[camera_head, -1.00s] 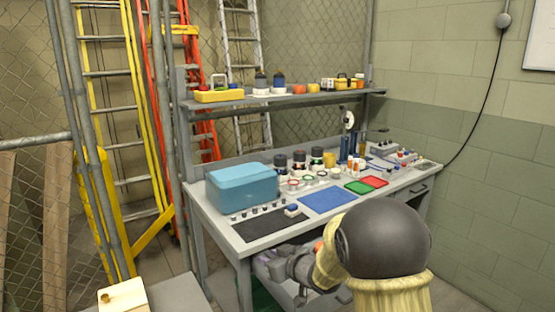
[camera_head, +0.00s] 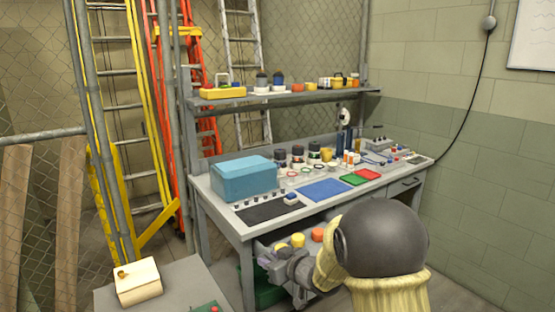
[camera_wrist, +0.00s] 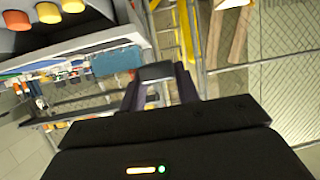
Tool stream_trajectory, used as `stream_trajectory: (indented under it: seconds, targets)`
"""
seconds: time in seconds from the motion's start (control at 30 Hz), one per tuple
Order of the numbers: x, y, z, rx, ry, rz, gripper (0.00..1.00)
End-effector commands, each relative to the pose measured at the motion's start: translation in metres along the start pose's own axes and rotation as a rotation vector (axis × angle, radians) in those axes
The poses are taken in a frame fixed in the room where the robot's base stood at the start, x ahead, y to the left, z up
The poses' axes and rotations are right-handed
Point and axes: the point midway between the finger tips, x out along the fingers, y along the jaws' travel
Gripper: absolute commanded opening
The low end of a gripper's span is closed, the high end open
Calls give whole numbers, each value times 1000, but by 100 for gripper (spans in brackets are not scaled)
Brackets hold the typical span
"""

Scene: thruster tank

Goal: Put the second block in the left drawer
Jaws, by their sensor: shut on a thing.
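My gripper (camera_head: 262,250) is in front of the workbench's near left corner, below the top's level. In the wrist view my gripper (camera_wrist: 160,90) is shut on a small dark block (camera_wrist: 156,71) between its fingertips. The block cannot be made out in the head view. The workbench (camera_head: 222,217) has a drawer front (camera_head: 406,186) under its right end. The left drawer cannot be made out behind my arm.
A grey surface (camera_head: 170,296) at the lower left bears a pale wooden box with a knob (camera_head: 138,281). Yellow and orange cylinders (camera_head: 298,240) show beside my arm under the bench top. A blue box (camera_head: 243,180) and small parts fill the top. Ladders and mesh fence stand left.

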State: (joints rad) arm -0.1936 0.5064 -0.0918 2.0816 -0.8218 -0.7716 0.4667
Motion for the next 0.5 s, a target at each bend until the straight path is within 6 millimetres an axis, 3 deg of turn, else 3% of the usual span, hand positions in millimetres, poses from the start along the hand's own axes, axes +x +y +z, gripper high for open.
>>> stream_trajectory:
  seconds: [0.37,0.5]
  targets:
    - [-7,24,53,25,-3,54,0]
    - [-14,36,81,42,-6,91,0]
